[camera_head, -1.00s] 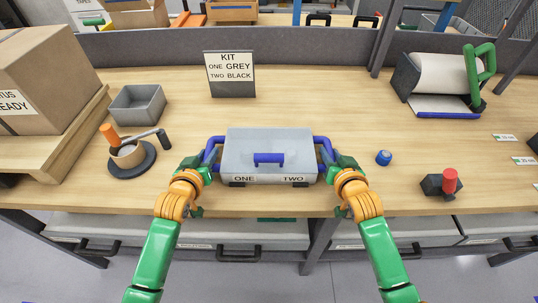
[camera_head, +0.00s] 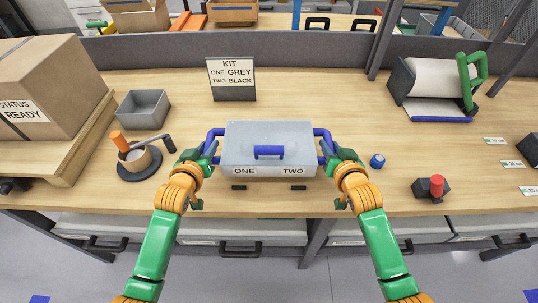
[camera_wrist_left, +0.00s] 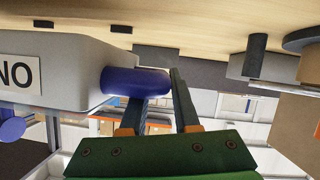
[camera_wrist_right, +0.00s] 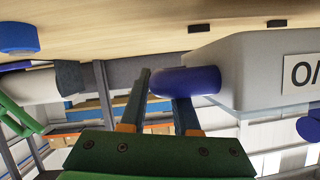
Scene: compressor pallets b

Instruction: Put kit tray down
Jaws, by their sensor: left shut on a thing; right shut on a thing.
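The kit tray (camera_head: 268,134) is a grey case with a blue handle on its lid and a front label reading ONE and TWO. It is level above the front part of the wooden table. My right gripper (camera_head: 334,158) is shut on the right side handle, seen in the right wrist view (camera_wrist_right: 190,81). Two small black blocks (camera_head: 239,187) (camera_head: 298,187) lie on the table in front of the tray.
A KIT sign (camera_head: 231,78) stands behind the tray. To the left are a grey bin (camera_head: 143,109) and a round black stand (camera_head: 139,167) with an orange handle. To the right are a blue cap (camera_head: 377,161) and a black block with a red knob (camera_head: 436,187).

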